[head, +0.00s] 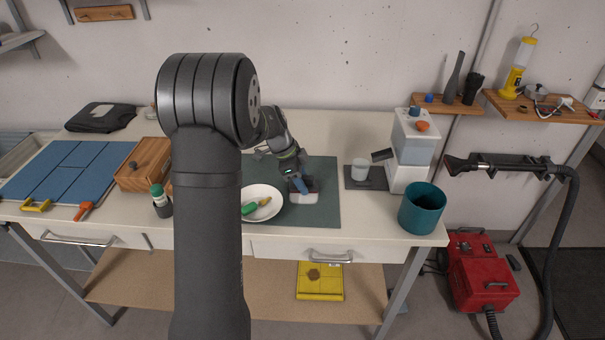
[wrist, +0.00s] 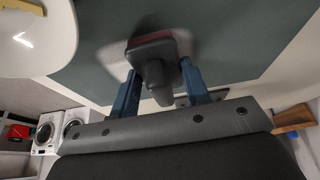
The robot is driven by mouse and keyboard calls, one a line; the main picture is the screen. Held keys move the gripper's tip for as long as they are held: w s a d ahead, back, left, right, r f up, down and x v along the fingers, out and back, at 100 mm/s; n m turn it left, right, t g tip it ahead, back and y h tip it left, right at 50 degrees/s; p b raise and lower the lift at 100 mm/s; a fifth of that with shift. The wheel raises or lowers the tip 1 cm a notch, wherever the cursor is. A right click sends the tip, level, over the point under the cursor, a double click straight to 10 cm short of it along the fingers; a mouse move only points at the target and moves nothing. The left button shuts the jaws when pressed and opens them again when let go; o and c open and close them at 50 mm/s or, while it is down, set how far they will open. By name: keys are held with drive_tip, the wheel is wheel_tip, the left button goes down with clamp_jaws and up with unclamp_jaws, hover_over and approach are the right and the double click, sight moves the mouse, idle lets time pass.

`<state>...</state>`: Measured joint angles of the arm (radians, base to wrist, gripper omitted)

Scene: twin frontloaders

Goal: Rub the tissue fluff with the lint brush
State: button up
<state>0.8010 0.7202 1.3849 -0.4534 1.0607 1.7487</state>
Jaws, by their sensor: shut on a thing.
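The lint brush (wrist: 153,46) has a dark head with a red edge and a stubby dark handle. My gripper (wrist: 155,88) is shut on its handle, with one blue finger on each side. In the head view my gripper (head: 299,184) is low over the dark green mat (head: 325,178) on the workbench. A pale patch (wrist: 113,62), probably the tissue fluff, shows around the brush head in the wrist view. A whitish shape (head: 304,198) also shows under my gripper in the head view. I cannot tell whether the brush face touches it.
A white plate (head: 272,196) with a green and yellow item stands close left of the gripper. A grey-and-white dispenser (head: 412,150) and a teal bin (head: 422,207) stand to the right. A wooden box (head: 145,168) and a green-capped bottle (head: 161,202) are to the left.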

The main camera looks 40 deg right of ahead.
sight(311, 206)
drive_tip(key=s+a, duration=0.5)
drive_tip(key=shift+w+d, duration=3.7)
drive_tip(key=shift+s+d, duration=0.1)
drive_tip(key=shift+d, duration=0.2)
drive_tip(key=shift+s+d, duration=0.25)
drive_tip(key=shift+s, duration=0.1)
drive_tip(key=shift+s+a, duration=3.7)
drive_tip(key=shift+a, duration=0.05)
drive_tip(key=shift+w+d, duration=3.6)
drive_tip(key=shift+d, duration=0.05)
drive_tip(key=shift+w+d+r, duration=0.15)
drive_tip(key=shift+w, duration=0.05)
wheel_tip(311, 206, up, 8)
